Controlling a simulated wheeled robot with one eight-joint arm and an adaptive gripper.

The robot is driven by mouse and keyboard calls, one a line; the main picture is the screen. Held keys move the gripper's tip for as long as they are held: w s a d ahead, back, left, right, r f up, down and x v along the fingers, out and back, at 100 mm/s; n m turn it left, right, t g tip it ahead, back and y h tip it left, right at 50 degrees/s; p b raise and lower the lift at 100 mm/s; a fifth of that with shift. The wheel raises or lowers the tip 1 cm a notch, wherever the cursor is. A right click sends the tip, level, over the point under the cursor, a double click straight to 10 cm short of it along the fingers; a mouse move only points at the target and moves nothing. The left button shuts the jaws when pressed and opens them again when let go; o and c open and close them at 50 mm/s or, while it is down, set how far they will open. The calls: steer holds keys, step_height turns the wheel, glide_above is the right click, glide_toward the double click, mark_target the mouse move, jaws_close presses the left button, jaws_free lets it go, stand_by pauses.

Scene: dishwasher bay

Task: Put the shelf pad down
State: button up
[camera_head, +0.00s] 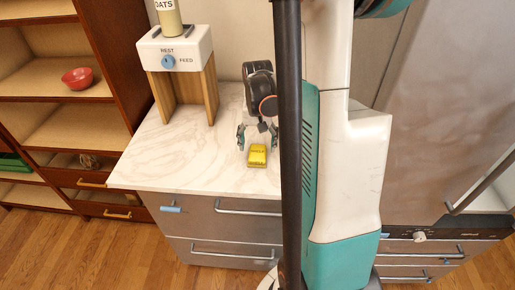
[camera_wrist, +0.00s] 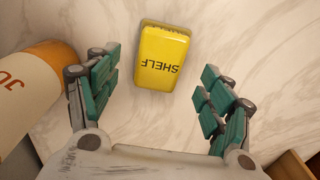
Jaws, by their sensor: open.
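The yellow shelf pad (camera_head: 257,156) lies on the white marble counter (camera_head: 205,160), near its front edge. In the wrist view the pad (camera_wrist: 162,58) shows the word SHELF upside down on its face. My gripper (camera_head: 258,138) is over the counter just behind the pad in the head view. In the wrist view my gripper (camera_wrist: 155,95) is open, its teal fingers spread wide on either side, with the pad between and beyond them. No finger touches the pad.
An oats dispenser (camera_head: 178,50) on wooden legs stands at the counter's back left. An orange and white container (camera_wrist: 35,85) is close to the left finger in the wrist view. Shelves with a red bowl (camera_head: 78,78) stand left. Drawers (camera_head: 225,225) are below the counter.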

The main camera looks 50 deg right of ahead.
mark_target(257, 151)
step_height(257, 151, up, 7)
steer(key=p, duration=0.1)
steer(key=shift+p, duration=0.3)
